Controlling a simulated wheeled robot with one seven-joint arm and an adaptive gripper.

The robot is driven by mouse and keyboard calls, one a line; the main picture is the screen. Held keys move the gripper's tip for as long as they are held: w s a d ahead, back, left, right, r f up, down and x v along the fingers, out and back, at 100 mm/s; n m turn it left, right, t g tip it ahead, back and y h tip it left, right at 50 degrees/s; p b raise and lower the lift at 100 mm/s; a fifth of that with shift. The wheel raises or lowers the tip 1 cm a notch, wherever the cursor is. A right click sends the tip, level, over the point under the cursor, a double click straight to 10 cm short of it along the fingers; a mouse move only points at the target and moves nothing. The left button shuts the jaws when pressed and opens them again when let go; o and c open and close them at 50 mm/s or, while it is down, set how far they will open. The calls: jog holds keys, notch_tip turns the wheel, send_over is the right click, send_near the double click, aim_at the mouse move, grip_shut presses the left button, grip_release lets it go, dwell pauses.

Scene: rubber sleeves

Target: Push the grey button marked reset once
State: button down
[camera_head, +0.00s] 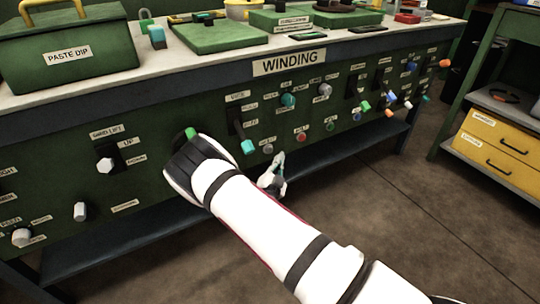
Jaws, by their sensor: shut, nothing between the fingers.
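My gripper (279,158) is shut and empty in front of the green control panel (165,110), below the WINDING sign. Its fingertips point up toward the panel. A small grey round button (268,149) sits just above and left of the fingertips, with a small label over it. The label is too small to read, so I cannot tell for sure that this is the reset button. The tips look close to the button but apart from it in the picture. The depth gap to the panel cannot be told.
A red button (301,137) sits right of the grey one, and a teal-tipped lever (248,147) left of it. More knobs and levers fill the panel. A dark lower shelf (340,146) runs underneath. A shelf with yellow drawers (495,140) stands at right. The floor between is clear.

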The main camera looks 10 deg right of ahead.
jog(key=shift+w+a+b, duration=0.2)
jog(key=shift+w, duration=0.4)
jog(key=shift+w+a+b, duration=0.15)
jog(key=shift+w+a, duration=0.05)
jog(key=shift+w, duration=0.4)
jog(key=shift+w, duration=0.2)
dwell(0.5)
jog(key=shift+w+a, duration=0.1)
jog(key=shift+w, duration=0.1)
jog(key=shift+w+a, duration=0.15)
jog(key=shift+w, duration=0.2)
dwell(0.6)
dwell(0.4)
jog(key=shift+s+d+p, duration=0.25)
jog(key=shift+s+p, duration=0.05)
jog(key=shift+s, duration=0.45)
jog(key=shift+s+d+p, duration=0.25)
jog(key=shift+s+p, duration=0.2)
jog(key=shift+s, duration=0.35)
jog(key=shift+s+d+p, duration=0.25)
jog(key=shift+s+p, duration=0.25)
jog(key=shift+s, duration=0.3)
jog(key=shift+s+d+p, duration=0.25)
jog(key=shift+s+p, duration=0.2)
jog(key=shift+s, duration=0.35)
